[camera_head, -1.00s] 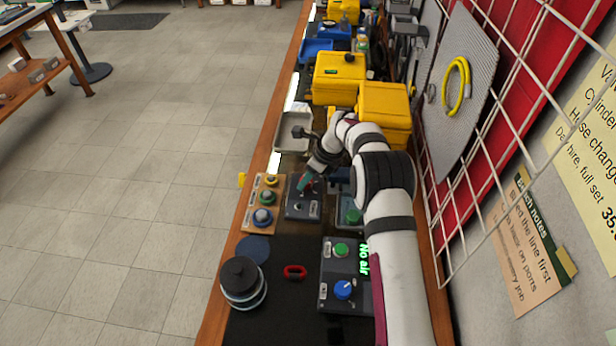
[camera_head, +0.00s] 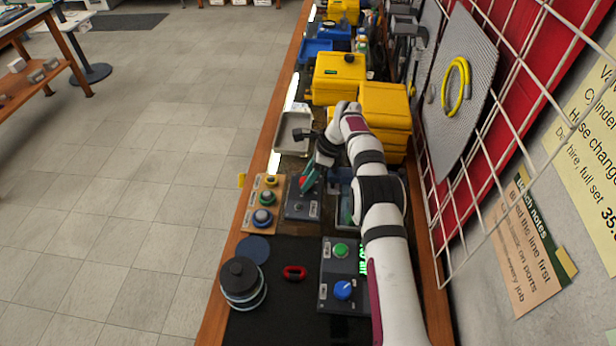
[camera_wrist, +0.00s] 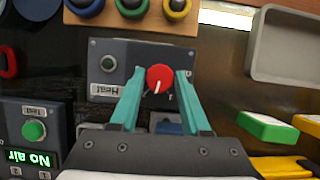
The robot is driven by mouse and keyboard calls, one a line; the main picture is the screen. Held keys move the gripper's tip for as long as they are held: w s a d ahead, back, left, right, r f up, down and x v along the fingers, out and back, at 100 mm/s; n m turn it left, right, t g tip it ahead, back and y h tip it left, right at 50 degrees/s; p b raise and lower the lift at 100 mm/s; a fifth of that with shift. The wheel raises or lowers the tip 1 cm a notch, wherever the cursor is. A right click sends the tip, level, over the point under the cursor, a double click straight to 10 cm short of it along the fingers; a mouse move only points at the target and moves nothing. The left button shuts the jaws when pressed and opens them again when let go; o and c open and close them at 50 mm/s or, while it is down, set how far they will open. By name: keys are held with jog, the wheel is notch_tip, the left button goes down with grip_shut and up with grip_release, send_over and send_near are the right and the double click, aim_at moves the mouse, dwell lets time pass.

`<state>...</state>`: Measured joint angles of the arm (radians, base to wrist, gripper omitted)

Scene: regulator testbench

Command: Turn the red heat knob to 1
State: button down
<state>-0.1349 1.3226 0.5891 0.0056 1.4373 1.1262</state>
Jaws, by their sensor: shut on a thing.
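The red heat knob (camera_wrist: 160,77) sits on a dark box (camera_wrist: 125,53) in the wrist view. A white pointer line on the knob runs toward the bottom of the picture, slightly left. The small scale marks around it are too blurred to read surely. The box carries a "Heat" label (camera_wrist: 106,89) that appears upside down, and a small green button (camera_wrist: 108,63). My gripper (camera_wrist: 160,76) has its teal fingers shut on the red knob, one on each side.
A metal tray (camera_head: 293,133) and yellow cases (camera_head: 339,78) lie farther back. Nearer are a "No air" panel (camera_head: 339,268), a red ring (camera_head: 294,272) and a round dark stack (camera_head: 241,280).

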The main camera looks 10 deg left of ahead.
jog(key=shift+n+g, duration=0.3)
jog(key=shift+n, duration=0.3)
jog(key=shift+c, duration=1.8)
grip_release()
jog(key=v, duration=0.7)
jog(key=shift+r, duration=0.3)
